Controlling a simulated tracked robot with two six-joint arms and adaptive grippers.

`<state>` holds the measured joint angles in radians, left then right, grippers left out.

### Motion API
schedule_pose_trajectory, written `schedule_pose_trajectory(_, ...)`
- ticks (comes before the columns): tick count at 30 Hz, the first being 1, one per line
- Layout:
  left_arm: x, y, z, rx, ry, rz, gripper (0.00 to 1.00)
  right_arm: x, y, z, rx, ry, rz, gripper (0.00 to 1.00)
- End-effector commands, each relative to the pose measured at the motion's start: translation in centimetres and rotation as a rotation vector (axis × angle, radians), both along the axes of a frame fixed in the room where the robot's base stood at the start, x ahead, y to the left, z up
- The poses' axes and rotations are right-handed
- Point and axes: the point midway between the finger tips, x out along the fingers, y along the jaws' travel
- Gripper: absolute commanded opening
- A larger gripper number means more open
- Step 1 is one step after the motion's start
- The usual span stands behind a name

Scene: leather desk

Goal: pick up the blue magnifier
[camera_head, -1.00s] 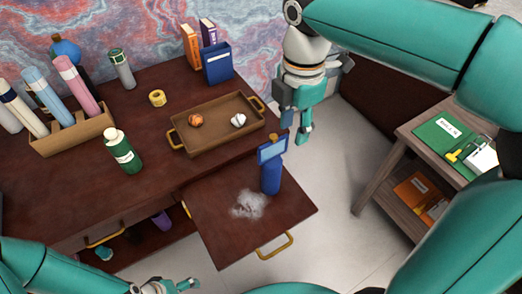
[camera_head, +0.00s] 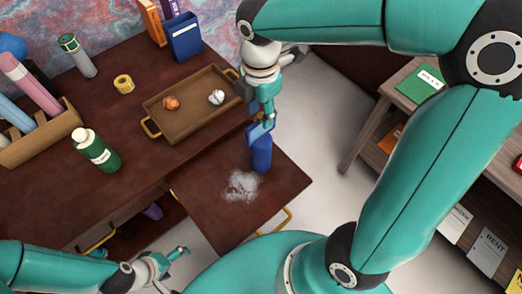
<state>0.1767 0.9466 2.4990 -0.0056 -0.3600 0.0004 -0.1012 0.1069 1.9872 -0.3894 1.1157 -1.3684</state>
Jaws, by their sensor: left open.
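The blue magnifier (camera_head: 261,155), with a dark blue body and a paler rectangular head, stands upright on the pulled-out wooden board (camera_head: 222,222) of the desk. My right gripper (camera_head: 268,116) points down at the magnifier's head and overlaps its top in this view. I cannot tell whether they touch or whether its fingers are apart. My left gripper (camera_head: 180,257) is open and empty, low in the picture, in front of the board and well away from the magnifier.
A whitish powdery patch (camera_head: 241,185) lies beside the magnifier. A brown tray (camera_head: 185,128) with an orange and a white crumpled ball stands behind it. A green bottle (camera_head: 96,150), yellow tape roll (camera_head: 124,84) and blue holder (camera_head: 185,42) are on the desk. A shelf unit (camera_head: 367,130) stands right.

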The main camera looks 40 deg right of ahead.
Motion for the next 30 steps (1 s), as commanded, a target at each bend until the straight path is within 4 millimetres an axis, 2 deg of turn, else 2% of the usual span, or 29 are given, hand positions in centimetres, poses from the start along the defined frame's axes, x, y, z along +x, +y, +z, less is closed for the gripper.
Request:
schedule_pose_trajectory(8, 0.0, 0.0, 0.0, 0.000, 0.000, 0.000, 0.86, -0.1, -0.1, -1.9, -0.001, 0.003, 0.000, 0.40)
schedule_pose_trajectory(15, 0.0, 0.0, -0.1, 0.000, 0.000, 0.000, 0.86, -0.1, -0.1, -5.4, -0.001, 0.005, -0.001, 0.40)
schedule_pose_trajectory(18, 0.0, 0.0, -0.1, 0.000, 0.000, 0.000, 0.86, -0.1, -0.1, -6.3, 0.000, 0.003, -0.001, 0.40)
schedule_pose_trajectory(26, 0.0, 0.0, -0.1, 0.000, 0.000, 0.000, 0.86, -0.1, -0.1, -6.6, 0.000, 0.000, -0.002, 0.40)
schedule_pose_trajectory(30, 0.0, 0.0, -0.1, 0.000, 0.000, 0.000, 0.86, -0.1, -0.1, -6.6, 0.000, 0.000, -0.001, 0.20)
